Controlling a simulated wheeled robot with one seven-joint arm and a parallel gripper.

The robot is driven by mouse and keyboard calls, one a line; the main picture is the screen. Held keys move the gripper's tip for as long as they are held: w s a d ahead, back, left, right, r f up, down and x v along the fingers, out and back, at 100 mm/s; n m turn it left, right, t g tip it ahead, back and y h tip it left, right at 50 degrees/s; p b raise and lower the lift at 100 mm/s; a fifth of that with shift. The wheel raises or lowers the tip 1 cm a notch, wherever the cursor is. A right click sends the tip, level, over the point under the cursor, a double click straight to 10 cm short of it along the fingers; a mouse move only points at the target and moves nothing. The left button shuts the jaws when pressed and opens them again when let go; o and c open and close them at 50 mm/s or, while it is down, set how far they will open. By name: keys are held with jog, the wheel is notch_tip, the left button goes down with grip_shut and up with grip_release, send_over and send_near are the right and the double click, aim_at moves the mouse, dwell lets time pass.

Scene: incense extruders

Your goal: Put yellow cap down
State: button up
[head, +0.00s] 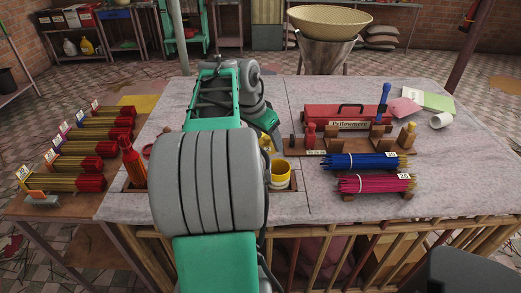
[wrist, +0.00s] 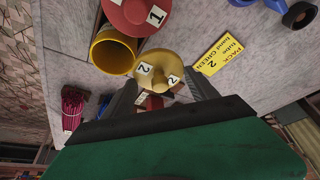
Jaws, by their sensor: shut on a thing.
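The yellow cap (wrist: 160,65), a round disc with a knob and white "2" labels, is between the fingertips of my gripper (wrist: 163,82) in the wrist view. My gripper is shut on it. In the head view a small yellow patch of the cap (head: 266,143) shows beside my arm; the fingers are mostly hidden there. A yellow open-topped tube (head: 281,173) stands at the tabletop's front middle, just right of my arm. It also shows in the wrist view (wrist: 113,52), with its mouth open, beside the cap.
A red cap labelled "1" (wrist: 136,14) is close to the yellow tube. A yellow card (wrist: 219,52) lies on the grey tabletop. A red toolbox (head: 335,115), a blue stick bundle (head: 362,162) and a pink one (head: 374,184) are to the right. An orange-red bottle (head: 132,163) stands left.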

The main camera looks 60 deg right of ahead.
aim_at(261, 139)
jog(key=f, duration=0.1)
jog(key=w+d+f, duration=0.2)
jog(key=f, duration=0.1)
jog(key=shift+w+d, duration=0.1)
jog(key=shift+w, duration=0.1)
jog(key=f, duration=0.3)
jog(key=shift+w+d, duration=0.2)
jog(key=shift+f, duration=0.4)
jog(key=shift+f, duration=0.25)
jog(key=o, duration=1.3)
jog(key=shift+r, duration=0.1)
